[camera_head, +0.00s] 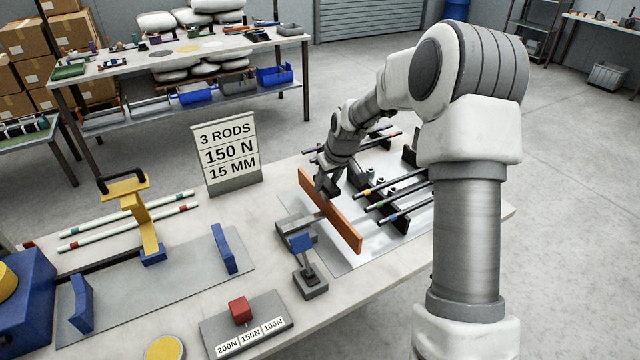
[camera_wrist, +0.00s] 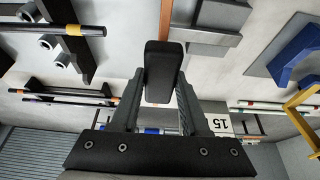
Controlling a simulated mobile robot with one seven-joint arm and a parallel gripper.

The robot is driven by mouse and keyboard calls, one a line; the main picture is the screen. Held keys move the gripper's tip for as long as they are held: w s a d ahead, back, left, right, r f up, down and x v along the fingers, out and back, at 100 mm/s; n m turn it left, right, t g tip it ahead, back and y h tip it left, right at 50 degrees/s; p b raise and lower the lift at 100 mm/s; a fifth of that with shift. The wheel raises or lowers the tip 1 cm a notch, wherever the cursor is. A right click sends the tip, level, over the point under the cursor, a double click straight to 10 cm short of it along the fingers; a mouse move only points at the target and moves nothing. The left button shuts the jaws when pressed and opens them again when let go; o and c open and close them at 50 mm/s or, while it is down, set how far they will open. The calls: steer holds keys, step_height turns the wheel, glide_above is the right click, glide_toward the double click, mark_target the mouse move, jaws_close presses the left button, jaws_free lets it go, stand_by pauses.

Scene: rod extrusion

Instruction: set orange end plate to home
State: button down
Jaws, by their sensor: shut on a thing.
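The orange end plate (camera_head: 342,222) stands on edge across the left end of the metal base plate. My gripper (camera_head: 325,186) is at its upper edge, behind it in the head view. In the wrist view my gripper (camera_wrist: 160,92) has its two fingers on either side of a black block (camera_wrist: 161,62), which looks like the plate's handle, and is shut on it. A thin brown edge (camera_wrist: 166,18) shows beyond the block, probably the end plate. The lower part of the plate and its contact with the base are hard to see.
Black rods with coloured bands (camera_head: 378,188) lie in dark holders to the right of the plate. A grey block (camera_head: 296,226) and blue-topped stand (camera_head: 305,265) are close on its left. A sign (camera_head: 228,158) reads "3 RODS 150 N 15 MM". A red-knobbed selector (camera_head: 240,312) is in front.

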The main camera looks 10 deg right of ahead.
steer(key=w+d, duration=0.2)
steer(key=d, duration=0.5)
steer(key=shift+w+d+p, duration=0.15)
steer(key=shift+w+p, duration=0.05)
steer(key=shift+p, duration=0.1)
steer(key=shift+c, duration=2)
jaws_free()
steer(key=shift+r, duration=0.1)
steer(key=v, duration=1.7)
steer(key=shift+s+p, duration=0.2)
steer(key=shift+p, duration=0.2)
steer(key=shift+r, duration=0.15)
